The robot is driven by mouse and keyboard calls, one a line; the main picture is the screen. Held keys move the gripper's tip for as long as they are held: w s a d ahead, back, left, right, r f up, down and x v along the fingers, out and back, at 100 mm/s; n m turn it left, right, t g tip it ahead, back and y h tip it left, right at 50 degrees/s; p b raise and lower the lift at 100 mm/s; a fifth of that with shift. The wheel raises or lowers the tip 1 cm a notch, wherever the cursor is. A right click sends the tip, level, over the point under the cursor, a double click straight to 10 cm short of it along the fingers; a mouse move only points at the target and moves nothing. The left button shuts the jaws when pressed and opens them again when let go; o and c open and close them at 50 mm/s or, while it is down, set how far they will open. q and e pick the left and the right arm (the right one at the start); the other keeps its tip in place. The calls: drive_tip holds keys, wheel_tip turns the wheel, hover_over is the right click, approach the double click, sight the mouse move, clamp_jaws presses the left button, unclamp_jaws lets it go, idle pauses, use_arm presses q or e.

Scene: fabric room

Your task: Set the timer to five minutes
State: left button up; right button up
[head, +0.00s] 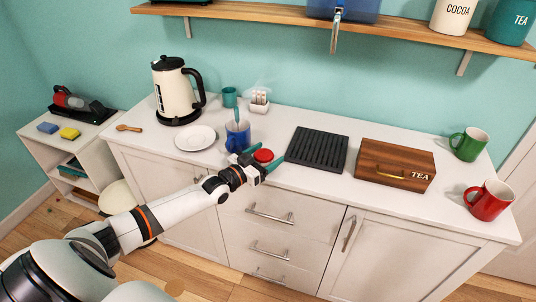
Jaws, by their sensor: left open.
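A small round red object (263,155), which looks like the timer, sits on the white counter near its front edge, right of the blue mug. Its dial marks are too small to read. My left gripper (259,159) is open with its teal fingers spread, one on each side of the red object as seen in the head view. I cannot tell whether the fingers touch it. The gripper's body hides part of the counter edge in front. My right gripper is not in view.
The blue mug (237,134) with a teal handle-like item stands close behind the left finger. A white plate (195,138) and a cream kettle (176,91) are left, a dark slatted tray (317,149) and wooden tea box (396,164) right. Red (488,200) and green (468,144) mugs stand far right.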

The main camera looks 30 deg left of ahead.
use_arm(q)
drive_tip(key=shift+w+d, duration=0.1)
drive_tip(key=shift+w, duration=0.4)
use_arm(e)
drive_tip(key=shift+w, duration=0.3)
use_arm(q)
drive_tip(key=c, duration=1)
drive_tip(key=m+h+b, duration=0.1)
drive_tip(key=h+b, duration=0.1)
drive_tip(key=b, duration=0.2)
drive_tip(key=m+g+h+b, duration=0.1)
drive_tip(key=h+b, duration=0.1)
drive_tip(key=b, duration=0.2)
drive_tip(key=shift+d+f+m, duration=0.1)
drive_tip(key=shift+f+m, duration=0.1)
drive_tip(key=shift+m, duration=0.2)
drive_tip(key=shift+d+r+m+g+h+b, duration=0.2)
drive_tip(key=shift+m+g+h+b, duration=0.25)
drive_tip(key=shift+m+g+h, duration=0.35)
drive_tip(key=shift+s+m+g+h, duration=0.15)
drive_tip(key=shift+m+g+h, duration=0.45)
drive_tip(key=shift+h, duration=0.5)
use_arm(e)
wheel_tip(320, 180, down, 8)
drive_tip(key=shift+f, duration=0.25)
use_arm(q)
drive_tip(key=shift+d, duration=0.1)
